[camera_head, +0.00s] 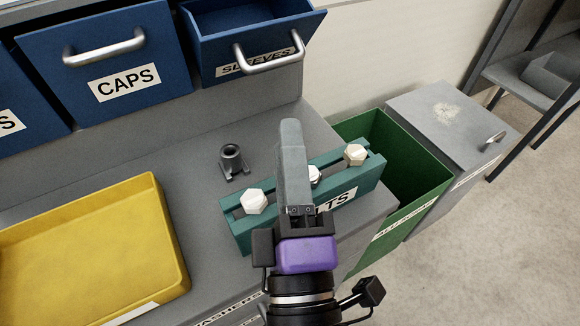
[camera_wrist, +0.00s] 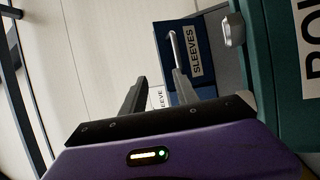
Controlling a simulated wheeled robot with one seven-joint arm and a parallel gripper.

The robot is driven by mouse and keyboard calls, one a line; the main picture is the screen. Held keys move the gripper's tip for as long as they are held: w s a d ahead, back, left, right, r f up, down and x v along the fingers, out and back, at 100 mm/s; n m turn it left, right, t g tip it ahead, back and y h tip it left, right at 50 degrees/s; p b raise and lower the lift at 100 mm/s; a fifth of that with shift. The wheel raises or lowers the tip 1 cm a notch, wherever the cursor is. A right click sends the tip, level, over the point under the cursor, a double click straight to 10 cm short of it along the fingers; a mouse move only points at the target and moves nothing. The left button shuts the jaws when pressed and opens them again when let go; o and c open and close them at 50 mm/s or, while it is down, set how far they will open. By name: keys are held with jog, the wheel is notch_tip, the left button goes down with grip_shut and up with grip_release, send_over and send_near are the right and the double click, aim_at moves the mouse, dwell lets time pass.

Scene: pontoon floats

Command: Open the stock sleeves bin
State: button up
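The blue sleeves bin (camera_head: 250,40) is at the top of the head view, with a silver bar handle (camera_head: 270,55) and a partly covered SLEEVES label. It stands out from the rack and its inside shows from above. In the wrist view, the sleeves bin (camera_wrist: 207,88) appears sideways behind the right finger, with its handle (camera_wrist: 173,52) beyond the fingertips. My gripper (camera_head: 290,125) is in front of the teal bolts holder, below the bin in the picture, apart from its handle. The wrist view shows the fingers (camera_wrist: 158,85) spread with nothing between them.
A teal bolts holder (camera_head: 240,232) with white bolts lies behind my gripper. A dark fitting (camera_head: 233,160) and a yellow tray (camera_head: 90,250) are on the grey bench. The blue caps bin (camera_head: 150,75) is at left. A green bin (camera_head: 425,165) and grey lidded box (camera_head: 440,115) are at right.

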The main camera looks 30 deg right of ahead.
jog(key=shift+s+a+p, duration=0.15)
jog(key=shift+s+a, duration=0.15)
jog(key=shift+s, duration=0.3)
jog(key=shift+s+a+p, duration=0.15)
jog(key=shift+s+a, duration=0.1)
jog(key=shift+s, duration=0.3)
